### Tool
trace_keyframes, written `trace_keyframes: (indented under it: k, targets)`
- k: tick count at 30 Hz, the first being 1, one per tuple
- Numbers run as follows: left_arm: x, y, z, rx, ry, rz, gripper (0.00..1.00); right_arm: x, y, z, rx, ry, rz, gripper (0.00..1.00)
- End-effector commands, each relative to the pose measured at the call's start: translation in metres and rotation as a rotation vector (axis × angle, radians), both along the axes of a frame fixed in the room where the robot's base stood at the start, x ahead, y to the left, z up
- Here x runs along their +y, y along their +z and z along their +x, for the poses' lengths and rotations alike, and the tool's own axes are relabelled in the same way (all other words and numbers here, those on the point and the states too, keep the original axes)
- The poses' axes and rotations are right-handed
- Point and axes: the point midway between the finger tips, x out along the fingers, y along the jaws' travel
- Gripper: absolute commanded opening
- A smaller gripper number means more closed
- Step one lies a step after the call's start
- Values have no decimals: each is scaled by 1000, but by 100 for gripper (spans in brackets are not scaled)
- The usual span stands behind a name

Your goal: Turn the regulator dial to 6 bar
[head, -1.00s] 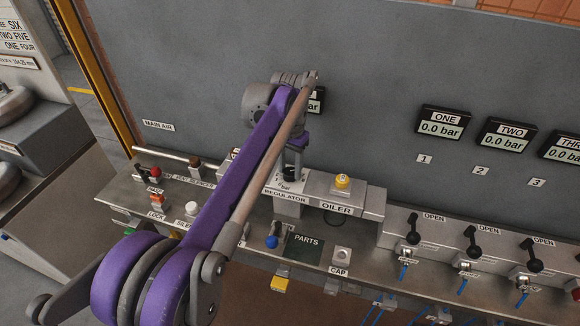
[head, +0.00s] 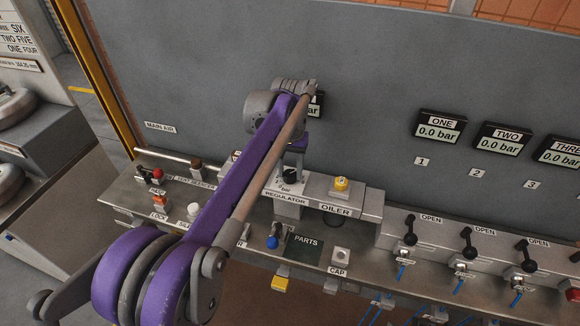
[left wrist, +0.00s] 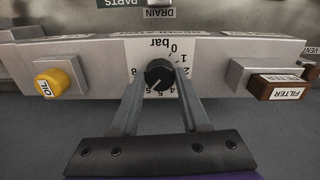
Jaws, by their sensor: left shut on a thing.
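The regulator dial (left wrist: 159,73) is a black round knob on a white scale plate (left wrist: 171,47) marked in bar, which appears upside down in the left wrist view. Its white pointer line slants to the lower left, toward the stretch around 6, but the exact number is hard to read. My left gripper (left wrist: 159,80) is shut on the dial, one finger on each side, hiding parts of the scale. In the head view the left gripper (head: 292,164) reaches down onto the dial (head: 290,177), behind the REGULATOR label (head: 285,199). My right gripper is not in view.
The oiler (head: 341,184) with its yellow cap stands right of the regulator. The brown filter block (left wrist: 283,87) is on the other side. Valves with black handles (head: 410,230) line the right of the bench. A grey panel (head: 370,80) with displays rises behind.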

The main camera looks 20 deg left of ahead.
Motion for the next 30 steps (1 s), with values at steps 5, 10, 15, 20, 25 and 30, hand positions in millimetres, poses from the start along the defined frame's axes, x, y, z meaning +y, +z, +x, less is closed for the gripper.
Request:
trace_keyframes:
  k: [5, 10, 15, 20, 25, 30]
  targets:
    - [0, 1, 0, 0, 97, 0, 0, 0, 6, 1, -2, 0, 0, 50]
    - [0, 1, 0, 0, 156, 0, 0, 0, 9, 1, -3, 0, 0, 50]
    - [0, 1, 0, 0, 182, 0, 0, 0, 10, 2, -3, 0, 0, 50]
    - [0, 0, 0, -1, 186, 0, 0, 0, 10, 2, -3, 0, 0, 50]
    - [0, 0, 0, -1, 185, 0, 0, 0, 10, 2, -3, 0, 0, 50]
    - [0, 0, 0, -1, 185, 0, 69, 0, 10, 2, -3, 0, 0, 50]
